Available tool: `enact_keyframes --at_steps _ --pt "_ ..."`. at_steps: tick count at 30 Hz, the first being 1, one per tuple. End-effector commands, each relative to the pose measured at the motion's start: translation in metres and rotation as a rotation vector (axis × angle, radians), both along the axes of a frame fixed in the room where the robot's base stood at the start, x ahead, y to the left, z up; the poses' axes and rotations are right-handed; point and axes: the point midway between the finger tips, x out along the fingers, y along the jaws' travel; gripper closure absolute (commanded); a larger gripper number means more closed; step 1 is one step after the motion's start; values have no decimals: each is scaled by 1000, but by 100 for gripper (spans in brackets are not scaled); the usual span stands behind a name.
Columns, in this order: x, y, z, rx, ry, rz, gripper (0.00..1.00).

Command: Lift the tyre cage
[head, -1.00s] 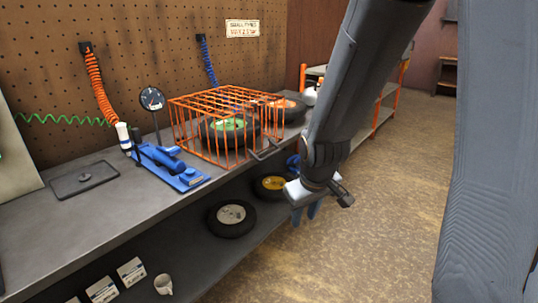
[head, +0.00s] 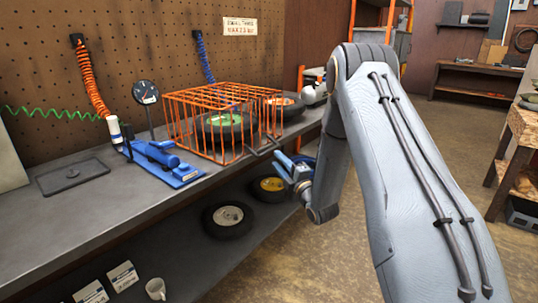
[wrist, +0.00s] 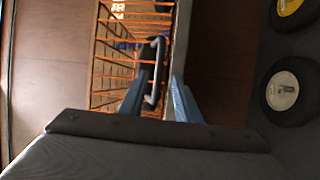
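The orange wire tyre cage (head: 180,118) stands on the grey bench, with a green-hubbed tyre (head: 228,128) inside. Its dark handle (head: 262,146) sticks out from the front side. My gripper (head: 279,161) is just off the bench edge, close to the handle, its blue fingers pointing at the cage. In the wrist view the cage (wrist: 112,60) lies ahead and the grey handle (wrist: 155,75) shows between the two fingers (wrist: 158,100), which are apart. The gripper is open and holds nothing. Whether a finger touches the handle I cannot tell.
A blue pump (head: 165,160) and a gauge (head: 146,97) stand left of the cage. An orange-hubbed tyre (head: 291,105) is behind it. Two tyres lie on the lower shelf (head: 228,220) below the bench edge. The floor in front is clear.

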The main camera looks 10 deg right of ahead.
Motion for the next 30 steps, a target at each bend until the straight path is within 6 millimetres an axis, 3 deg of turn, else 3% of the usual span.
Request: enact_keyframes --at_steps 5,18,30 --pt "10 3 3 -10 -25 4 70" --pt "66 19 13 -7 -21 2 70" --pt "73 21 14 -7 -20 1 71"
